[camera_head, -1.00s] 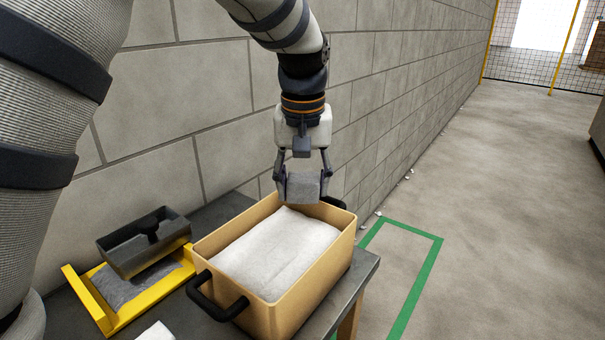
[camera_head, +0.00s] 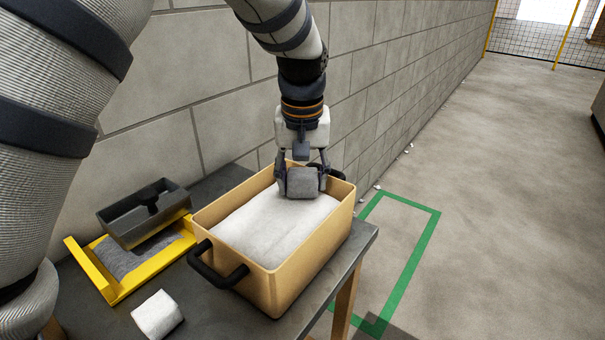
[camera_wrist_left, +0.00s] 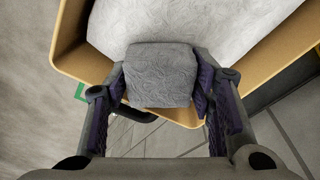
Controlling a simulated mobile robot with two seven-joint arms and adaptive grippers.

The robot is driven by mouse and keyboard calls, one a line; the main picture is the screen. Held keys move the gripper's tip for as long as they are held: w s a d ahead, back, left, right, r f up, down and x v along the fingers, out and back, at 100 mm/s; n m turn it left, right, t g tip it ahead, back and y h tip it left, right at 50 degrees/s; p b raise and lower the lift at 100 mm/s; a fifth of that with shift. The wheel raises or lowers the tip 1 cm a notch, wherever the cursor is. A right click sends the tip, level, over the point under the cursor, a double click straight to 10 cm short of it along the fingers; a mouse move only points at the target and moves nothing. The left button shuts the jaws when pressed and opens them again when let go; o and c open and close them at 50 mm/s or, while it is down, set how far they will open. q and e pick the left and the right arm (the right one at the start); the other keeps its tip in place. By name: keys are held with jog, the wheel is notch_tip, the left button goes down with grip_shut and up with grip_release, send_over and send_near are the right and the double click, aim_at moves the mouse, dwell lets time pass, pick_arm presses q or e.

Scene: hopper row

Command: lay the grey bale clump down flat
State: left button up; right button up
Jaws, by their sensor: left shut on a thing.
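The grey bale clump (camera_head: 303,183) is a small, wrinkled grey block. My left gripper (camera_head: 302,186) is shut on it, with one finger on each side. The clump is at the far end of the tan bin (camera_head: 284,289), low over or touching the white material (camera_head: 270,226) inside; I cannot tell which. In the left wrist view the clump (camera_wrist_left: 161,75) sits between the fingertips (camera_wrist_left: 160,88), with the white material beyond it. My right gripper is not in view.
The bin has black handles (camera_head: 217,270) and stands on a dark table (camera_head: 345,262) by a block wall. A yellow tray (camera_head: 150,285) with grey material, a black box (camera_head: 150,222) and a white block (camera_head: 157,314) are to the left. Green floor marking (camera_head: 405,270) lies right.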

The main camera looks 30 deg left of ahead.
pick_arm(q)
jog(key=shift+f, duration=0.3)
jog(key=o, duration=1.1)
jog(key=r, duration=0.4)
jog(key=s+r, duration=0.1)
jog(key=r, duration=0.3)
jog(key=d+r, duration=0.1)
jog(key=r, duration=0.3)
jog(key=shift+s, duration=0.3)
jog(key=shift+f, duration=0.1)
